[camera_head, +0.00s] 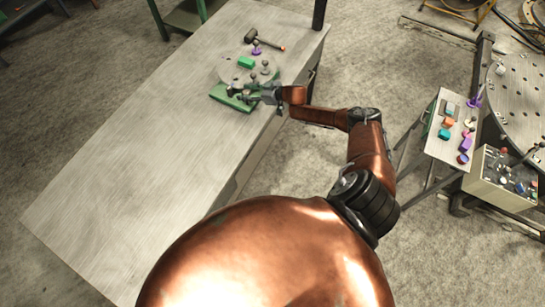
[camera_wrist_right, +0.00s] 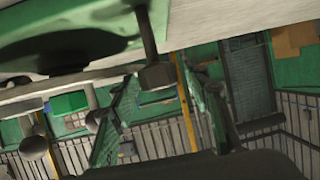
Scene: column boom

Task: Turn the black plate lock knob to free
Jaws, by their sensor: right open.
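A round grey plate (camera_head: 232,68) on a green base (camera_head: 219,93) stands near the table's far right edge. Several small knobs stand on or around the plate; which is the plate lock knob is too small to tell in the head view. My right gripper (camera_head: 249,94) is at the near side of the fixture, over the green base. In the right wrist view, a dark knob on a stem (camera_wrist_right: 157,75) shows between the open fingertips (camera_wrist_right: 160,82); I cannot tell whether they touch it. The base's green underside (camera_wrist_right: 70,45) fills the upper left. My left gripper is out of view.
A green block (camera_head: 246,62), a purple piece (camera_head: 256,49) and a hammer (camera_head: 266,41) lie at the fixture. The rest of the table (camera_head: 140,150) is bare. A side stand (camera_head: 437,151) with small parts and an open box (camera_head: 490,187) stand at the right.

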